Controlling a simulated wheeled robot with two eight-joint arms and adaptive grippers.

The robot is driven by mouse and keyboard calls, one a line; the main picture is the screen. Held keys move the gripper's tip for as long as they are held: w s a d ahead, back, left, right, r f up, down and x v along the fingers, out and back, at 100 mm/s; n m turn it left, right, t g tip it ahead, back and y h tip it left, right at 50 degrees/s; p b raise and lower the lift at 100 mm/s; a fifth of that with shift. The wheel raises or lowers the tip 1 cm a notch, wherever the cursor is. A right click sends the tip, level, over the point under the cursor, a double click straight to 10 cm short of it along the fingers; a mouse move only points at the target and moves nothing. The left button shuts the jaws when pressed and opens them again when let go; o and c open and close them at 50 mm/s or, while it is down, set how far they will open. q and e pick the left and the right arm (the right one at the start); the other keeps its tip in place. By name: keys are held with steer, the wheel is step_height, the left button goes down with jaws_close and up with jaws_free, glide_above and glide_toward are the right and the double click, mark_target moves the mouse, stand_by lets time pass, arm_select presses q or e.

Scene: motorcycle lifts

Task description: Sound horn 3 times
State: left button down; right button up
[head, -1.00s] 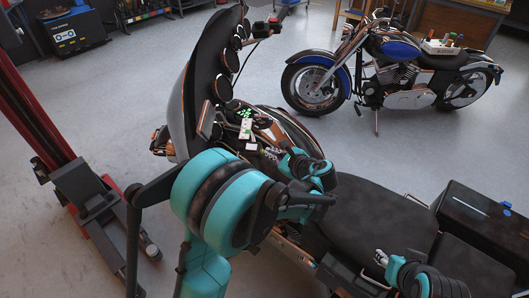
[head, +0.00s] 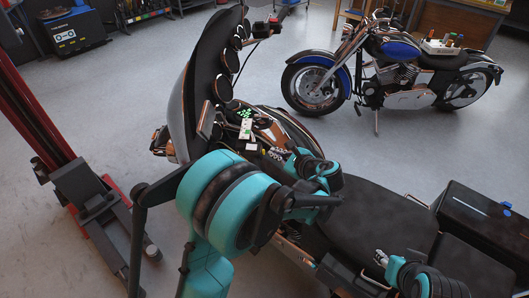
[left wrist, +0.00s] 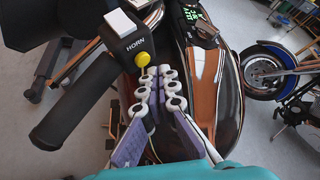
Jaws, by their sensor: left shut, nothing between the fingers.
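The horn switch box (left wrist: 132,42) is black, marked HORN, and sits at the inner end of the black handlebar grip (left wrist: 75,100) in the left wrist view. Its round yellow button (left wrist: 142,60) faces my left gripper (left wrist: 157,70), which also shows in the head view (head: 277,154). The gripper is shut and empty, its tips just right of the button; I cannot tell if they touch it. A white switch (left wrist: 119,21) tops the box. In the head view my arm hides this side of the handlebar. My right gripper (head: 380,257) is by the seat, its jaws unclear.
The motorcycle's black seat (head: 375,215) stretches to the lower right, with a black side case (head: 480,215) beyond it. A red lift post (head: 35,110) stands at the left. A blue motorcycle (head: 390,70) is parked behind, with open grey floor between.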

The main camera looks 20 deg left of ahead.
stand_by(0.3)
arm_select(q)
steer(key=d, duration=0.3)
steer(key=w+d, duration=0.1)
steer(key=d, duration=0.1)
steer(key=shift+r, duration=0.35)
steer(key=shift+s, duration=0.1)
stand_by(0.3)
steer(key=s+a+n+h, duration=0.1)
steer(key=s+n, duration=0.1)
steer(key=s, duration=0.1)
steer(key=s+a+r+n+g+h, duration=0.1)
steer(key=s+a+n+h, duration=0.1)
steer(key=s+n, duration=0.1)
steer(key=s+a+r+n+h, duration=0.1)
steer(key=s+a+n+h, duration=0.1)
steer(key=s, duration=0.3)
steer(key=shift+a+r, duration=0.2)
steer(key=shift+r, duration=0.05)
steer(key=s+d+n+h, duration=0.1)
steer(key=s+n+h, duration=0.2)
steer(key=s+n, duration=0.3)
steer(key=s+d+f+n+t+h, duration=0.1)
steer(key=s+d+n+h, duration=0.1)
steer(key=s+n, duration=0.3)
steer(key=s, duration=0.3)
steer(key=shift+s+f+n+h, duration=0.2)
steer(key=shift+n+h, duration=0.2)
